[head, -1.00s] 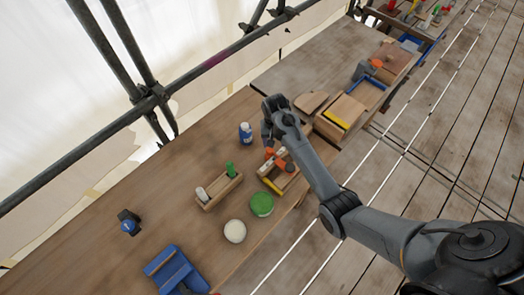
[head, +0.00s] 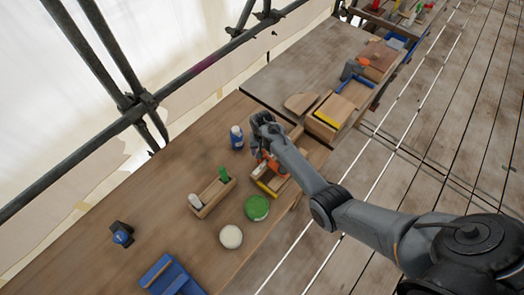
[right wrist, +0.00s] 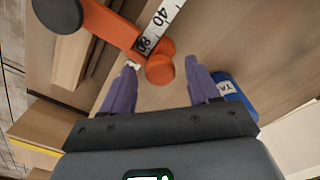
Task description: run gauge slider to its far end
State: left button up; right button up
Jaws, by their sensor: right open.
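The gauge (right wrist: 160,25) shows at the top of the right wrist view as a white scale strip with black numbers. Orange parts (head: 272,166) also show in the head view beside a wooden box, partly hidden by my right arm. My right gripper (right wrist: 160,66) is open, its two purple fingers apart. The slider's orange round end (right wrist: 160,70) appears between the fingertips, nearer the left one; I cannot tell whether they touch. My left gripper is not in view.
A blue bottle (head: 237,138) stands close to my right gripper. A box with a yellow edge (head: 328,112) stands at the back.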

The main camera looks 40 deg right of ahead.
jog(key=shift+f, duration=0.2)
grip_shut()
dwell(0.3)
jog(key=w+d+b, duration=0.3)
jog(key=d+b, duration=0.8)
jog(key=d, duration=1)
jog(key=shift+w+f, duration=0.1)
jog(key=shift+f, duration=0.05)
